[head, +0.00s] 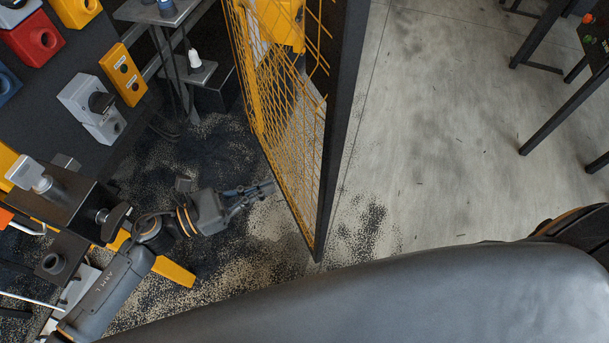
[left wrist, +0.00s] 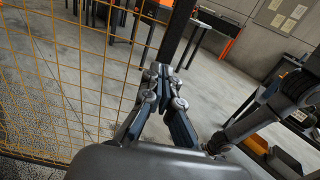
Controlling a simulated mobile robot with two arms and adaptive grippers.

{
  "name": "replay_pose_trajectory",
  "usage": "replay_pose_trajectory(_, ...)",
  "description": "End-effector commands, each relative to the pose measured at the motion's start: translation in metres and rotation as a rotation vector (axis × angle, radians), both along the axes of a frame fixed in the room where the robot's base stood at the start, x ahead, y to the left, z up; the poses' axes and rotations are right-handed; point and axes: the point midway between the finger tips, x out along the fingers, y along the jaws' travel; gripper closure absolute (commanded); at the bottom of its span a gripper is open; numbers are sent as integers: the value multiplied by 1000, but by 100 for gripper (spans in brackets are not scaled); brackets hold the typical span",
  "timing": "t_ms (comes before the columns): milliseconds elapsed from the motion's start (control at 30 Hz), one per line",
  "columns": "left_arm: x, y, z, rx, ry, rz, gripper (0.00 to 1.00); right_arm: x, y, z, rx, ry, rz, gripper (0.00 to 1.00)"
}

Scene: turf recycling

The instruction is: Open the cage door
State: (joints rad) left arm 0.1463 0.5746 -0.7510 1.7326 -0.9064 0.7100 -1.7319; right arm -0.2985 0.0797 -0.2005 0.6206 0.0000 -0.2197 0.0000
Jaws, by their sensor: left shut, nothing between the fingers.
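The cage door (head: 293,140) is a yellow wire mesh panel with a dark edge post (head: 340,120), seen steeply from above in the head view. In the left wrist view its mesh (left wrist: 70,75) fills the left side and a dark post (left wrist: 178,30) rises beyond the fingers. My left gripper (head: 270,187) is shut and empty, on the left side of the mesh, close to its lower part. In the left wrist view the fingertips (left wrist: 162,72) meet in front of the post. I cannot tell whether they touch the door. My right gripper is not identifiable.
A dark panel with a red control box (head: 32,38), a yellow button box (head: 122,75) and a grey switch box (head: 92,105) stands at the left. Dark granules lie on the floor. The concrete floor (head: 440,130) right of the door is largely clear; dark table legs (head: 565,112) stand beyond it.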

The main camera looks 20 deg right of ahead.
Motion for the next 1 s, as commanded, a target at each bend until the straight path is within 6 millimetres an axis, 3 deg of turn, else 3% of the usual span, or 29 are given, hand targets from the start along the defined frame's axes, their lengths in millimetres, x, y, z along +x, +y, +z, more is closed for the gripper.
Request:
replay_pose_trajectory(167,-2,-16,6,3,-36,-21,100,0,0,6,0,1,0,55)
replay_pose_trajectory(600,9,-88,5,3,-30,-15,100,-1,0,27,0,2,0,55)
replay_pose_trajectory(1000,11,-100,2,4,-30,-15,100,-2,0,29,-1,3,-1,55)
